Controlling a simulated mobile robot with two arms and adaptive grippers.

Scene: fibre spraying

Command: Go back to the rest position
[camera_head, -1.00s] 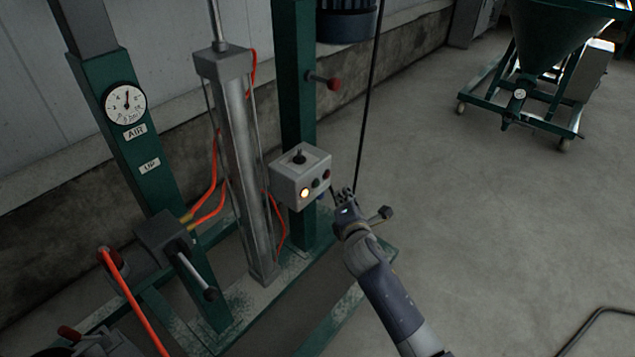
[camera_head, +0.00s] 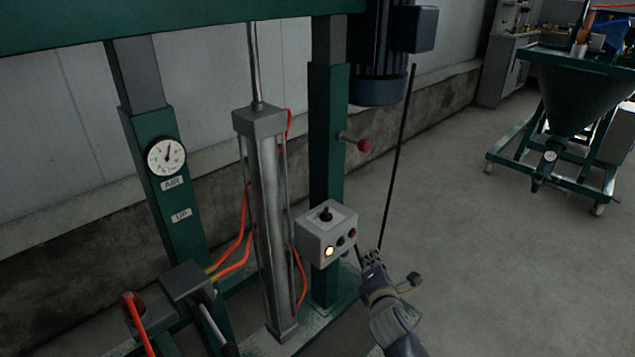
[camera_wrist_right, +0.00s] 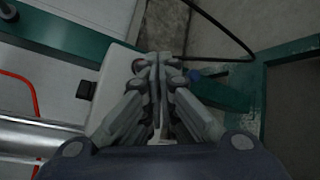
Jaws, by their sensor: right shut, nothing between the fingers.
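My right gripper (camera_head: 372,262) is in the lower middle of the head view, just below and right of the grey control box (camera_head: 327,232). The box has a black lever on top and a lit yellowish button on its front. In the right wrist view the fingers of my right gripper (camera_wrist_right: 157,68) are together and hold nothing. The pale box (camera_wrist_right: 118,70) shows behind the fingers there, partly hidden by them. I cannot tell from these views how wide the gap between gripper and box is. My left gripper is in neither view.
A green frame (camera_head: 328,130) carries the box, a steel cylinder (camera_head: 268,200) and a pressure gauge (camera_head: 166,156). A black cable (camera_head: 397,160) hangs near my right gripper. A green hopper (camera_head: 575,95) on a wheeled cart stands at the right. The floor between is clear.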

